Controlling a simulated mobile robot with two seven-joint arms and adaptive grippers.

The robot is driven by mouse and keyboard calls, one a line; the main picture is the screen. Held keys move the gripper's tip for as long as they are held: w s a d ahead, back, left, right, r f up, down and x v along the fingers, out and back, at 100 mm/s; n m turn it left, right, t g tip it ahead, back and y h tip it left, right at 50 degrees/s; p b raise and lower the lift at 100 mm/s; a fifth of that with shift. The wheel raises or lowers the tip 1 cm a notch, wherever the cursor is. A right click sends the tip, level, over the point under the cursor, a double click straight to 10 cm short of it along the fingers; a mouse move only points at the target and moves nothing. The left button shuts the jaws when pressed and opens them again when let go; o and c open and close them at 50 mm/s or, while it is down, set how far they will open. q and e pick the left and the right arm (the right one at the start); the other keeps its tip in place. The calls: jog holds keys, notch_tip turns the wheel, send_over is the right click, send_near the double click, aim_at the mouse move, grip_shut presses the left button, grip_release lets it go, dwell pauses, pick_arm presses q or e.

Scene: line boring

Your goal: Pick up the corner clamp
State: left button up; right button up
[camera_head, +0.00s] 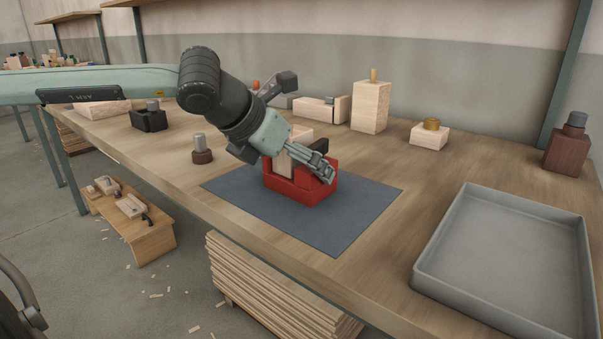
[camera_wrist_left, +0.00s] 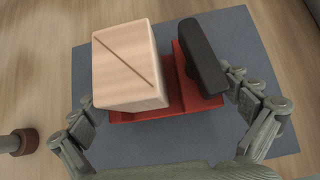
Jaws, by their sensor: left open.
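The red corner clamp (camera_head: 303,194) sits on a dark blue-grey mat (camera_head: 344,222) on the workbench. It has a black bar-like part (camera_wrist_left: 203,55) on top, and a pale wooden block (camera_wrist_left: 128,68) is seated in it. In the left wrist view the clamp's red body (camera_wrist_left: 172,103) lies between the spread fingers of my left gripper (camera_wrist_left: 165,95). In the head view the open left gripper (camera_head: 318,168) is tilted down over the clamp, with a finger in front of its right part. I cannot tell whether the fingers touch it. My right gripper is in neither view.
A large grey tray (camera_head: 430,265) stands at the right. Wooden blocks (camera_head: 370,106) stand behind the mat, and a dark wooden piece (camera_head: 566,152) is at the far right. A knobbed piece (camera_head: 202,156) stands left of the mat. The bench between mat and tray is clear.

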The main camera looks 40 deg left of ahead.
pick_arm(q)
jog(key=shift+w+d+f, duration=0.1)
jog(key=shift+w+f, duration=0.15)
jog(key=shift+c, duration=0.5)
jog(key=c, duration=1.2)
jog(key=shift+r, duration=0.1)
jog(key=shift+c, duration=0.8)
jog(key=shift+r, duration=0.1)
